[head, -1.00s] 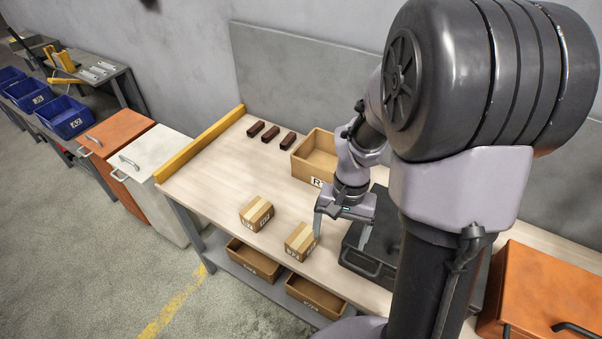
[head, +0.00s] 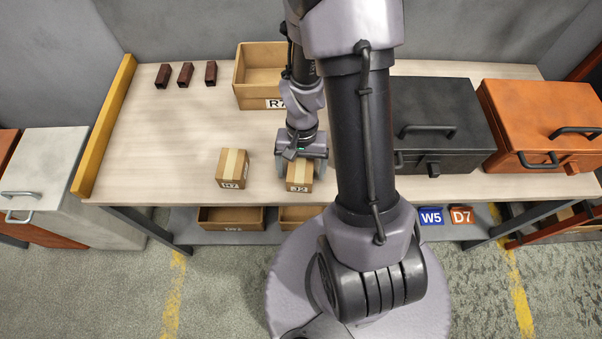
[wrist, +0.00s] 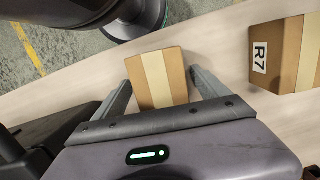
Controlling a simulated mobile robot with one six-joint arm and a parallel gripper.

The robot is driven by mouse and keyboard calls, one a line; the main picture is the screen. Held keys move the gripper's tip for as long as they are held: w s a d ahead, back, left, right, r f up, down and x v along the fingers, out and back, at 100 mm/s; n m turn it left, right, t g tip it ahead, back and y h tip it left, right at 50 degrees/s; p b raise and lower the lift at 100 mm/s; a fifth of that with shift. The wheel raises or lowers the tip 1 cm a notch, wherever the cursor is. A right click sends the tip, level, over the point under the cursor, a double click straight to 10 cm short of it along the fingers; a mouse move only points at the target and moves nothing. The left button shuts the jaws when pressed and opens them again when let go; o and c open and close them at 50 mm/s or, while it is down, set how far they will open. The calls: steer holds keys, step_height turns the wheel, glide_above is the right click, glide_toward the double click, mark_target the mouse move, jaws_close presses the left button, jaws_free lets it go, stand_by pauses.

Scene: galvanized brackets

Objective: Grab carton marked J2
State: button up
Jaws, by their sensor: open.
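The carton marked J2 (head: 299,178) is a small brown box with a pale tape strip, upright near the front edge of the workbench. My gripper (head: 300,163) is open and pointed down over it, with a finger on either side. In the wrist view the carton (wrist: 157,77) lies between the two spread fingers of my gripper (wrist: 160,82). A gap shows at the right finger; whether the left finger touches the carton I cannot tell. Its label is hidden in the wrist view.
A similar carton marked R7 (head: 231,168) stands just left of J2, and shows at right in the wrist view (wrist: 283,55). Behind are an open wooden bin (head: 258,77) and several dark red blocks (head: 185,75). A black toolbox (head: 445,120) stands right of my arm.

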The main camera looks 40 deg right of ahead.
steer(key=shift+f, duration=0.1)
stand_by(0.5)
steer(key=shift+c, duration=0.3)
steer(key=c, duration=1.6)
